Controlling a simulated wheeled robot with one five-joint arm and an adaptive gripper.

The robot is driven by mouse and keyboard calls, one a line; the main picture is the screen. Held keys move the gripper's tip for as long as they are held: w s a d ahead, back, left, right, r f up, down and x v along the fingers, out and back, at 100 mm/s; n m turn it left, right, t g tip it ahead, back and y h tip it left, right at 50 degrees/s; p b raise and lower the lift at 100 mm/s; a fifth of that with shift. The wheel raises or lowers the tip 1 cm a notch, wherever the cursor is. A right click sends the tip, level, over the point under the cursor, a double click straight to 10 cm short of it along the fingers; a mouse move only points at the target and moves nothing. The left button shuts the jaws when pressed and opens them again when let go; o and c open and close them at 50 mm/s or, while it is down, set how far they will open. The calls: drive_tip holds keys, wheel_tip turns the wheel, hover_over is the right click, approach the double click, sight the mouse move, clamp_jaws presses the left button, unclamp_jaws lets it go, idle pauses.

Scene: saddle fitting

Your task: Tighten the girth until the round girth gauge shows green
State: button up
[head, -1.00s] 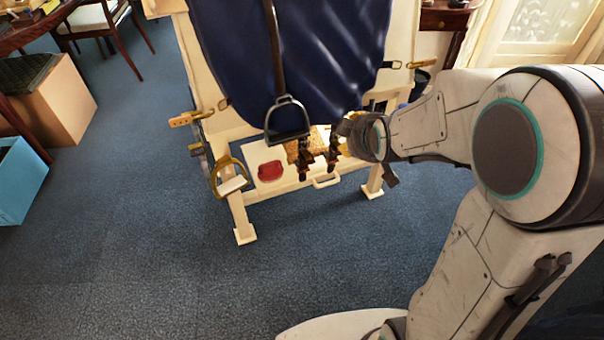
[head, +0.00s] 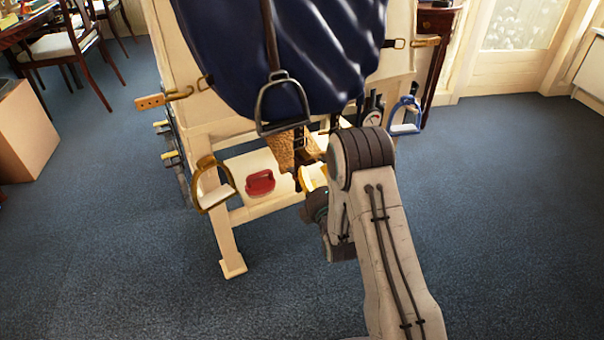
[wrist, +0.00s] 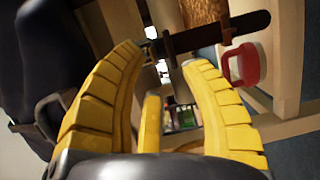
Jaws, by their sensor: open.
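The dark blue saddle (head: 300,45) sits on a cream wooden stand, with a grey stirrup (head: 283,105) hanging in front. The tan, rough-textured girth (head: 281,152) hangs below it, and a piece of it shows at the top of the wrist view (wrist: 203,12). A dark brown strap (wrist: 222,33) crosses just beyond my fingertips. My gripper (wrist: 166,58) has its yellow fingers spread, with no strap clearly between them; in the head view my arm partly hides it. A round gauge (head: 371,118) with a pale face hangs at the stand's right; its reading is too small to tell.
A red-handled item (head: 260,183) lies on the stand's lower shelf. A brass stirrup (head: 213,184) hangs at the left front leg and a blue stirrup (head: 405,116) at the right. A cardboard box (head: 25,130) stands at far left. The carpet in front is clear.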

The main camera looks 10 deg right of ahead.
sight(308, 164)
drive_tip(key=shift+w+a+f+b, duration=0.15)
drive_tip(key=shift+w+b, duration=0.25)
drive_tip(key=shift+w, duration=0.8)
drive_tip(key=shift+w+d+f+b, duration=0.1)
drive_tip(key=shift+w+f+b, duration=0.25)
drive_tip(key=shift+w, duration=0.9)
drive_tip(key=shift+w+a+f+b, duration=0.1)
drive_tip(key=shift+w+b, duration=0.35)
drive_tip(key=shift+w, duration=0.75)
clamp_jaws()
